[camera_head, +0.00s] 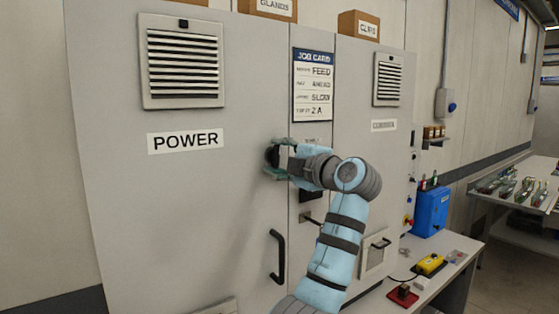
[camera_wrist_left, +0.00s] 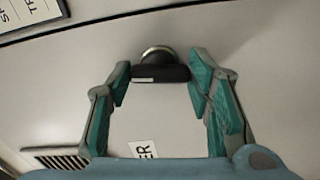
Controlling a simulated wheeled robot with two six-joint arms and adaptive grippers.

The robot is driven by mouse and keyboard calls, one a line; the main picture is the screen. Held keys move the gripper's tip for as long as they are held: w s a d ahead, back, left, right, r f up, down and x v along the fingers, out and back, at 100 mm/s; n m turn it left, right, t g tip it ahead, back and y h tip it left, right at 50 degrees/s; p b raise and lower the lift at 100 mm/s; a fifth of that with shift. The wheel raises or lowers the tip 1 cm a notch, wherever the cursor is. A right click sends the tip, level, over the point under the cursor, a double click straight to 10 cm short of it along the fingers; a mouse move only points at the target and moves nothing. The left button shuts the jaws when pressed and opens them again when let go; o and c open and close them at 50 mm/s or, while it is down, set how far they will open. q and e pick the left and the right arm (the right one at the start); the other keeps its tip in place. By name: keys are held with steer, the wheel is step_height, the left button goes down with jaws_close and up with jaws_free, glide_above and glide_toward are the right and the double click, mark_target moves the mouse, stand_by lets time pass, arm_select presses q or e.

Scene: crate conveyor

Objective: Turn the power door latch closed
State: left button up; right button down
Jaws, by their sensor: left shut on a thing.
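The POWER door (camera_head: 180,215) is a tall grey cabinet door that looks flush with the cabinet front. Its latch (camera_head: 272,155) is a small dark turn-handle near the door's right edge, partly hidden by my fingers. In the left wrist view the latch (camera_wrist_left: 160,72) is a black bar with a white mark on a round metal base. My left gripper (camera_head: 276,158) is at the latch, its teal fingers on both sides of the bar, shut on it. The left gripper also shows in the wrist view (camera_wrist_left: 158,84). My right gripper is in neither view.
A black pull handle (camera_head: 278,256) stands out from the POWER door below the latch. A job card (camera_head: 313,85) and the neighbouring door (camera_head: 365,150) are to the right. A bench (camera_head: 440,280) with a blue box (camera_head: 430,211) stands at lower right.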

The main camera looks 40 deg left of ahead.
arm_select(q)
steer(key=shift+n, duration=0.8)
steer(key=o, duration=1.1)
steer(key=shift+o, duration=0.2)
steer(key=v, duration=1.2)
